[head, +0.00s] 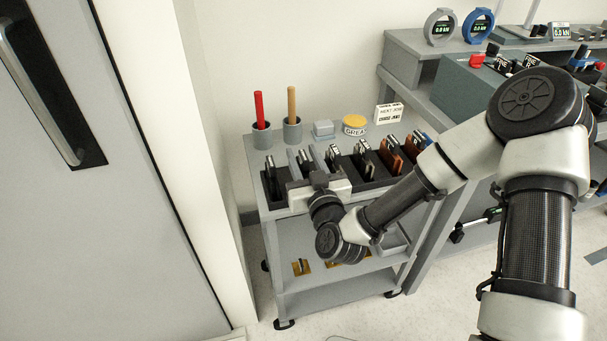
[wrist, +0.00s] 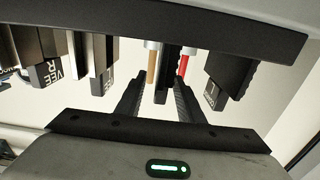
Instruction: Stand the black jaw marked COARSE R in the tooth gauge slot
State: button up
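A row of jaws stands in the black rack on top of the grey cart; the leftmost is a black jaw (head: 271,176). No COARSE R marking is readable. In the wrist view a dark jaw (wrist: 165,86) is between the two fingers of my gripper (wrist: 158,98), which look spread, with gaps beside it. In the head view my gripper (head: 318,184) is at the front of the rack, near its left end, its fingertips hidden. I cannot pick out the tooth gauge slot for certain.
A red handle (head: 260,109) and a wooden handle (head: 292,102) stand in cups behind the rack. A yellow-lidded GREASE tub (head: 355,124) is at the back.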

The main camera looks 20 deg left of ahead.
jog(key=x, duration=0.3)
jog(key=shift+w+a, duration=0.1)
grip_shut()
dwell(1.2)
jog(key=shift+r, duration=0.1)
